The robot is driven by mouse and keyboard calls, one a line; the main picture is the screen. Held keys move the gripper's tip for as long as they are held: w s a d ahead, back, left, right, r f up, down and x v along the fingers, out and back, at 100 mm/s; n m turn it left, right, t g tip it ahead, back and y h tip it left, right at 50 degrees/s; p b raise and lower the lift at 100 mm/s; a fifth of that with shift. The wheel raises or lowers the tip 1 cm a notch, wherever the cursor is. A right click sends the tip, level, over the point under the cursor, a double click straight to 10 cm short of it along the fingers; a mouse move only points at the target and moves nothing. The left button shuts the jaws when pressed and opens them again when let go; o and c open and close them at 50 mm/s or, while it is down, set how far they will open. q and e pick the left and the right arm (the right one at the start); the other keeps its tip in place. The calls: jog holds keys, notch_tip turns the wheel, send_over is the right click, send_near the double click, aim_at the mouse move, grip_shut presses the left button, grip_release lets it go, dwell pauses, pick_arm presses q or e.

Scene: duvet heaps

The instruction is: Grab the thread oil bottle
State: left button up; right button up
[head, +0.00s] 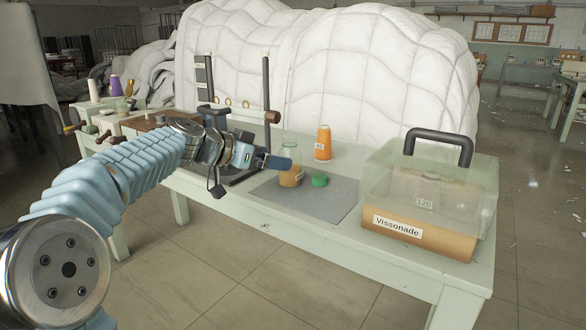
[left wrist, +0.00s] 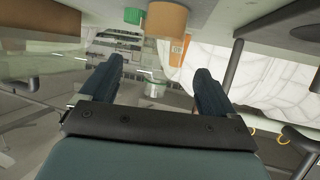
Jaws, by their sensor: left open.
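A clear glass bottle with amber liquid in its lower part (head: 291,176), which I take as the thread oil bottle, stands upright on a grey mat (head: 338,195) on the table. A green cap (head: 319,180) lies just right of it. My left gripper (head: 279,163) is at the bottle's left side, its near finger partly overlapping the bottle. In the left wrist view, which is upside down, the amber part (left wrist: 166,20) shows at the top beyond the open fingers (left wrist: 157,80). I cannot tell whether a finger touches the glass. My right gripper is not in view.
An orange thread spool (head: 323,144) stands behind the bottle. A clear handled box labelled "Vissonade" (head: 440,195) fills the table's right end. A dark stand with upright posts (head: 266,95) is behind my left arm. A white quilted duvet heap (head: 370,70) rises behind the table.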

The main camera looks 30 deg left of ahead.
aim_at(295, 159)
pick_arm(q)
jog(key=x, duration=0.3)
jog(key=shift+w+d+f, duration=0.1)
jog(key=shift+w, duration=0.15)
jog(key=p+x, duration=0.2)
jog(key=x, duration=0.2)
jog(key=shift+w, duration=0.3)
jog(key=shift+w+d+f, duration=0.1)
jog(key=shift+w+f, duration=0.1)
jog(key=shift+w, duration=0.05)
jog(key=shift+c, duration=0.4)
jog(key=c, duration=1.1)
jog(key=shift+o, duration=0.2)
jog(key=shift+r, duration=0.2)
